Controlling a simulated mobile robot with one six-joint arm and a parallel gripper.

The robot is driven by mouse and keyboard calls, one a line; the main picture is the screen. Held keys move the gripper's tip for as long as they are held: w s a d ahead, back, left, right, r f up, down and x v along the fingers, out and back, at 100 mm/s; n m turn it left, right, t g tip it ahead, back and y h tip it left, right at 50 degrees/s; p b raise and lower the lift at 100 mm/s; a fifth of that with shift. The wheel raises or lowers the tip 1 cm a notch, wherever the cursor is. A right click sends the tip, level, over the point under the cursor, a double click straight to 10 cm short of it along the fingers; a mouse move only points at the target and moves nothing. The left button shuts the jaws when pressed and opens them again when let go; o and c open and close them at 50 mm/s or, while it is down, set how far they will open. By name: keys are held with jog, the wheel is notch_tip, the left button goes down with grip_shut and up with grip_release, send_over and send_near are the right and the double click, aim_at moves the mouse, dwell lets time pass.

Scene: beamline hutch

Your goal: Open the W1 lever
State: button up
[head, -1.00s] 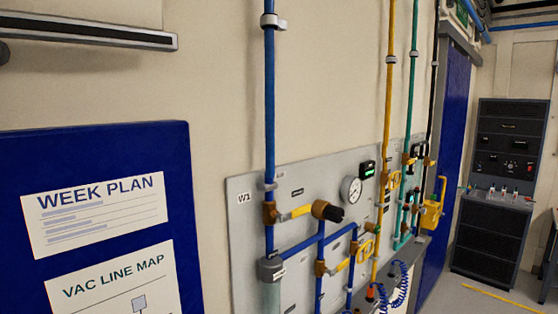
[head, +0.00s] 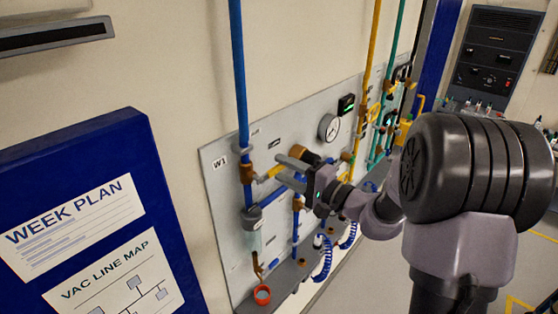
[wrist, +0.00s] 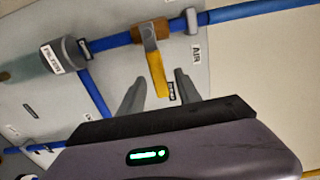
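The lever sticks out to the right, across the pipe. In the wrist view the lever (wrist: 156,72) hangs from its brass valve body (wrist: 150,32) square to the blue pipe. My gripper (head: 283,169) is open at the lever. In the wrist view the gripper (wrist: 159,76) has one finger on each side of the lever's free end, with a gap visible on both sides.
A round gauge (head: 329,127) and other valves and pipes are on the panel to the right. Below the valve are a grey cylinder unit (head: 252,217) and an orange ring (head: 262,294). A blue notice board (head: 80,160) stands at the left.

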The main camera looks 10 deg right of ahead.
jog(key=shift+x, duration=1.05)
grip_shut()
dwell(0.6)
